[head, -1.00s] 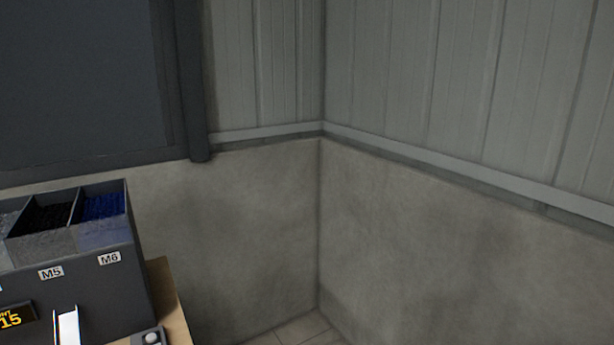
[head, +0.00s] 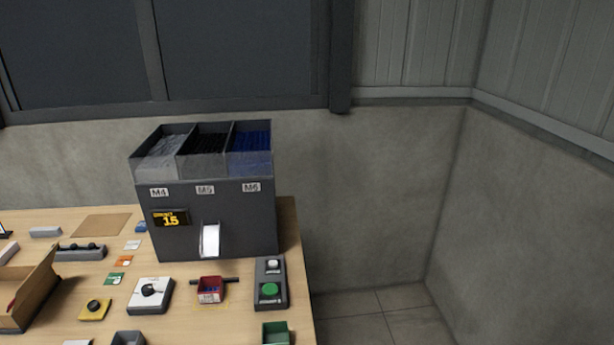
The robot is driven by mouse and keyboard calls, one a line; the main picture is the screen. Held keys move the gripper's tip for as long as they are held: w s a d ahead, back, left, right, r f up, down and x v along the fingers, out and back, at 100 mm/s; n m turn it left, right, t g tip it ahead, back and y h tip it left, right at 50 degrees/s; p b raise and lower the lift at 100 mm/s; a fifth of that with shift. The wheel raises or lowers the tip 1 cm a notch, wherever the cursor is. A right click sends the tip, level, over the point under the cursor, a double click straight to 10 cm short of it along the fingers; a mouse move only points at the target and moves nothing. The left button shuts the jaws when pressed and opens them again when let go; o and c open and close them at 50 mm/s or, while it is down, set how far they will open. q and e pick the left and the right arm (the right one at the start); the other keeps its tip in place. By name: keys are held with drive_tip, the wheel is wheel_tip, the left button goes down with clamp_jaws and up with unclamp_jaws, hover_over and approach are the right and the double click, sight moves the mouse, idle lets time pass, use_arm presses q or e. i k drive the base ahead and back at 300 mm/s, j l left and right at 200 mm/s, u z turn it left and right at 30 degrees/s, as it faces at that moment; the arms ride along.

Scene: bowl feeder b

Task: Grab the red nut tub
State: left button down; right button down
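The red nut tub (head: 210,296) sits on the wooden table, just below the white chute (head: 210,240) of the dark feeder box. Neither of my grippers is in the head view.
The feeder (head: 215,215) has three bins labelled M4, M5 and M6 and a display reading 15. A button box (head: 270,282) stands right of the tub, a white dial box (head: 150,294) left. A green tub (head: 276,334) is at the front right. A cardboard box (head: 28,292) is at left.

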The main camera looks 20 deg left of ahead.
sight(210, 290)
drive_tip(key=u, duration=1.4)
